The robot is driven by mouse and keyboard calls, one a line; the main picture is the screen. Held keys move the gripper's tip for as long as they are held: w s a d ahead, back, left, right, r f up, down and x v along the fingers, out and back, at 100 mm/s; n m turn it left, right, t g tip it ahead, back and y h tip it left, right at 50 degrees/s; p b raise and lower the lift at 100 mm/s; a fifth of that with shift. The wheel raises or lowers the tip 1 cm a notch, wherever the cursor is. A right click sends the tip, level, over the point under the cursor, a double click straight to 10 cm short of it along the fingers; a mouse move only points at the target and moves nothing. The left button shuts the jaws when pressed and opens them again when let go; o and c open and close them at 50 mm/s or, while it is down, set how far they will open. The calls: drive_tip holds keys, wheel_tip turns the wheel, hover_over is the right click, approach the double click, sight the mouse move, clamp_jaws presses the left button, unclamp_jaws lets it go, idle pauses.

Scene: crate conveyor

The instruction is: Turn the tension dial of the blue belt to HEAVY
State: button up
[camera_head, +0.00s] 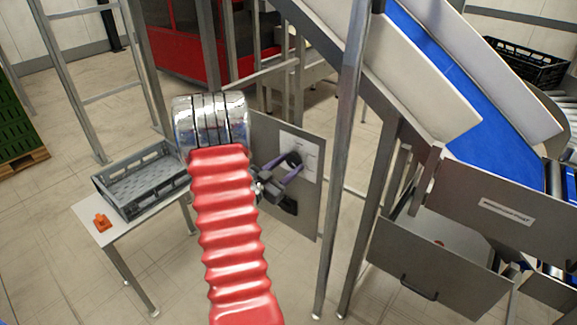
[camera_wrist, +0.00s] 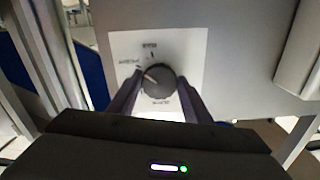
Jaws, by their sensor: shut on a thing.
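The tension dial (camera_wrist: 158,80) is a dark round knob on a white label plate (camera_wrist: 192,45) fixed to a grey panel. In the wrist view a pale pointer mark on it points to the upper left, towards one of several printed labels too blurred to read. My gripper (camera_wrist: 157,92) is shut on the dial, one finger on each side. In the head view my gripper (camera_head: 283,172) reaches the dial (camera_head: 293,159) on the panel (camera_head: 308,205) from the left. The blue belt (camera_head: 445,95) slopes down to the right behind the metal posts.
A grey crate (camera_head: 145,182) and an orange object (camera_head: 102,222) stand on a small table at the left. A metal post (camera_head: 345,150) rises just right of the panel. A grey drawer (camera_head: 437,262) with a handle is at the lower right. A black crate (camera_head: 525,64) is at the back right.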

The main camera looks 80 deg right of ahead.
drive_tip(key=shift+n, duration=0.7)
drive_tip(key=o, duration=1.1)
drive_tip(key=shift+c, duration=0.2)
drive_tip(key=v, duration=1.3)
drive_tip(key=shift+w+a, duration=0.2)
drive_tip(key=shift+a, duration=0.15)
